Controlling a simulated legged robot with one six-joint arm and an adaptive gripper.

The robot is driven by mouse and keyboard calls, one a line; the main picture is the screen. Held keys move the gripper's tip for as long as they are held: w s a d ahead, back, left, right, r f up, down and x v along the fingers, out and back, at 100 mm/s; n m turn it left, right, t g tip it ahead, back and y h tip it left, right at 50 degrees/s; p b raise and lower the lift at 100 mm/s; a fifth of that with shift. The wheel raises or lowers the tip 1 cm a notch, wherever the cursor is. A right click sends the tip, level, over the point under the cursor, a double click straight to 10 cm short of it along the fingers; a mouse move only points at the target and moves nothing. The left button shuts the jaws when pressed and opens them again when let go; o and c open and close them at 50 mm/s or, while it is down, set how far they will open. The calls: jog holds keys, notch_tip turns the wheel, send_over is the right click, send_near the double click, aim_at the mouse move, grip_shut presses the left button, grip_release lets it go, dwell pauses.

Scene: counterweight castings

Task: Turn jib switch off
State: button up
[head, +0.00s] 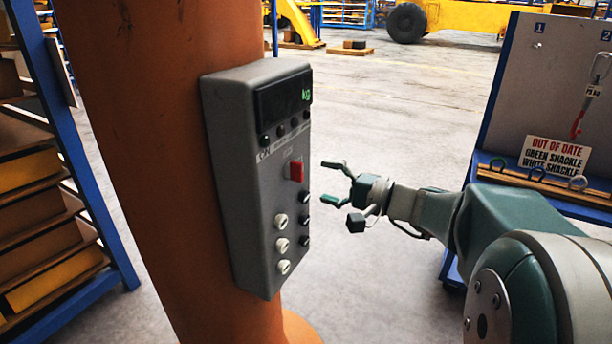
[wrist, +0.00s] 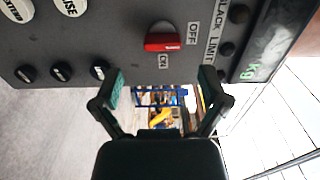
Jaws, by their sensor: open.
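The grey control box (head: 255,175) is fixed to an orange column. On its front face is a red switch (head: 296,170), seen close in the wrist view (wrist: 163,42) as a red bar lying across the picture on a round base. An OFF label (wrist: 193,33) is to its right and an ON label (wrist: 163,62) is below it. I cannot tell which label it points to. My gripper (head: 327,181) is open and empty, in front of the panel, apart from the switch. In the wrist view its fingertips (wrist: 162,86) are spread just below the switch.
White knobs (head: 282,244) and black knobs (head: 305,220) sit below the switch, and a kg display (head: 283,100) above it. A blue shelf rack (head: 100,170) stands left. A shackle board (head: 555,100) stands right, behind my arm. The floor between is clear.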

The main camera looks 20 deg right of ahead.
jog(key=v, duration=0.6)
jog(key=shift+s+d, duration=0.1)
jog(key=s+a+f+n+g+h, duration=0.35)
jog(key=s+a+f+g, duration=0.35)
jog(key=a, duration=0.4)
jog(key=s+d+f+n+h, duration=0.2)
jog(key=s+n+h, duration=0.3)
jog(key=s+h, duration=0.4)
jog(key=shift+s+d+f, duration=0.2)
jog(key=shift+s+f, duration=0.25)
jog(key=shift+s, duration=0.3)
